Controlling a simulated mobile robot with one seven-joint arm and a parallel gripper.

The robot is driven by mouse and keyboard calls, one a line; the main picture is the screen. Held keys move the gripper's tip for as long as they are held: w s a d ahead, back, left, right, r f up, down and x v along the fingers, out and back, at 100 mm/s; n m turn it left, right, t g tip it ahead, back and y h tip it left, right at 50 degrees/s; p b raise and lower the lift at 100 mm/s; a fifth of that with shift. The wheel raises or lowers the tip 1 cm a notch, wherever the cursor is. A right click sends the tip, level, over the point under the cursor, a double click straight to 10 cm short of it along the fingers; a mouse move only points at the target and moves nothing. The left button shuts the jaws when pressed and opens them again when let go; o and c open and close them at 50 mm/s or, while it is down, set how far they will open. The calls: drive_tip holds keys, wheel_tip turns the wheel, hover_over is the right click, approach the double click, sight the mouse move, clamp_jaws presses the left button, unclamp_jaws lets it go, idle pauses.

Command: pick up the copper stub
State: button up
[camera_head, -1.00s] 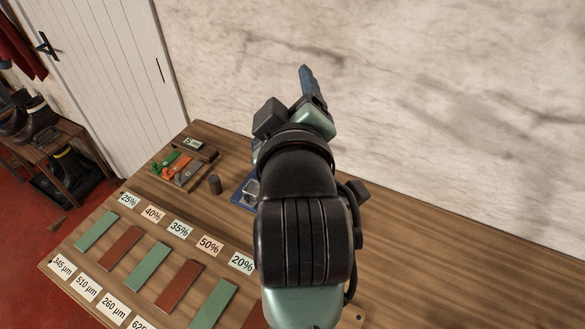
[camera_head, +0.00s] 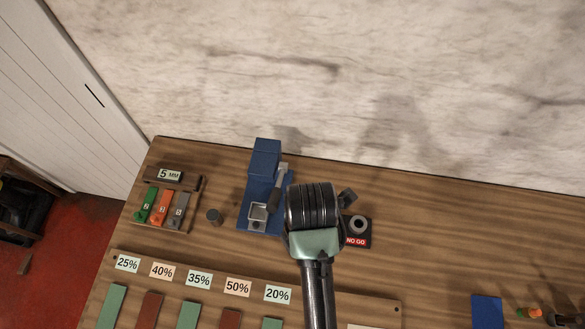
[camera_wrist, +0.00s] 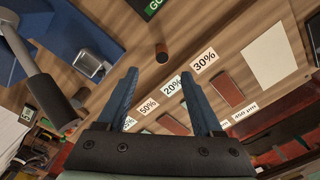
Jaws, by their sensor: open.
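A short cylinder with a coppery brown side (camera_wrist: 162,54), which I take as the copper stub, stands on the wooden bench in the wrist view. It lies just beyond the fingertips, roughly in line with the gap between them. My gripper (camera_wrist: 160,75) has two blue fingers spread apart with nothing between them. In the head view my own arm covers the gripper, and I cannot make out the stub there.
The blue press (camera_head: 264,165) with its lever stands left of my arm. A NO GO block (camera_head: 356,240) with a ring sits right of it. A rack of coloured tags (camera_head: 165,208) is at the left, percent-labelled strips (camera_head: 198,281) in front.

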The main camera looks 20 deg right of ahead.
drive_tip(key=f, duration=0.6)
drive_tip(key=shift+s+f+p, duration=0.25)
drive_tip(key=shift+s+p, duration=0.1)
drive_tip(key=shift+a+f+p, duration=0.15)
drive_tip(key=shift+f+p, duration=0.2)
drive_tip(key=shift+f, duration=1.1)
drive_tip(key=shift+a+f+p, duration=0.1)
drive_tip(key=shift+f+p, duration=0.2)
drive_tip(key=shift+f, duration=1.15)
clamp_jaws()
